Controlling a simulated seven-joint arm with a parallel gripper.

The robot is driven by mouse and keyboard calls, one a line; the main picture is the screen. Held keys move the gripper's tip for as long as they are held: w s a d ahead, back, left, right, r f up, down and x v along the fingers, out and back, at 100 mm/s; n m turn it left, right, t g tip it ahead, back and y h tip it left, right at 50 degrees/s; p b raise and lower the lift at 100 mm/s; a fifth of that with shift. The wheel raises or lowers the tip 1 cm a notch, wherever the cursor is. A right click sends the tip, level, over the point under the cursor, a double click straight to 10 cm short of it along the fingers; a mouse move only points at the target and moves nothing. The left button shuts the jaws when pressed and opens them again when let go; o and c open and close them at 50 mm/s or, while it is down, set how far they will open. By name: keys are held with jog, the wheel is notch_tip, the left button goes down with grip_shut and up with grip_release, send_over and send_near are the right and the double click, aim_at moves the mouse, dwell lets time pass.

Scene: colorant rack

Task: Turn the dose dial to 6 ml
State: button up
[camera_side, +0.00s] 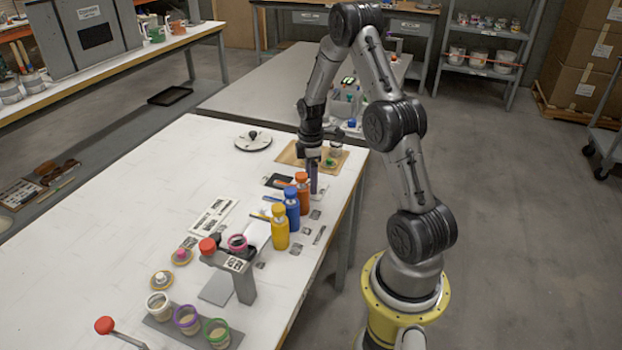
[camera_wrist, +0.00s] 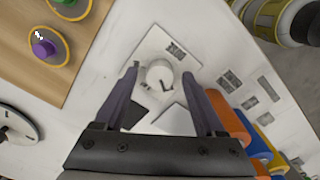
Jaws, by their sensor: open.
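The dose dial (camera_wrist: 159,74) is a round white knob with a dark pointer mark, on a pale plate in the middle of the wrist view. The scale is too small to read, so I cannot tell the setting. My gripper (camera_wrist: 160,80) is open and points down over the dial, one dark finger on each side of it. No contact with the knob is visible. In the side view my gripper (camera_side: 313,188) is low over the table behind the orange bottle, and the dial is largely hidden there.
Orange (camera_side: 302,192), blue (camera_side: 292,208) and yellow (camera_side: 280,228) bottles stand in a row close to my gripper. A wooden tray (camera_side: 290,152) with coloured-lidded pots lies behind. A round white disc (camera_side: 253,140) lies to the left. The white table's left part is clear.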

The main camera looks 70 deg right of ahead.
grip_shut()
jog(key=shift+m, duration=0.3)
jog(key=m, duration=0.5)
jog(key=shift+r+m, duration=0.1)
jog(key=shift+m, duration=0.2)
jog(key=m, duration=0.6)
jog(key=shift+d, duration=0.1)
jog(key=m, duration=0.5)
jog(key=shift+m, duration=0.4)
jog(key=m, duration=0.6)
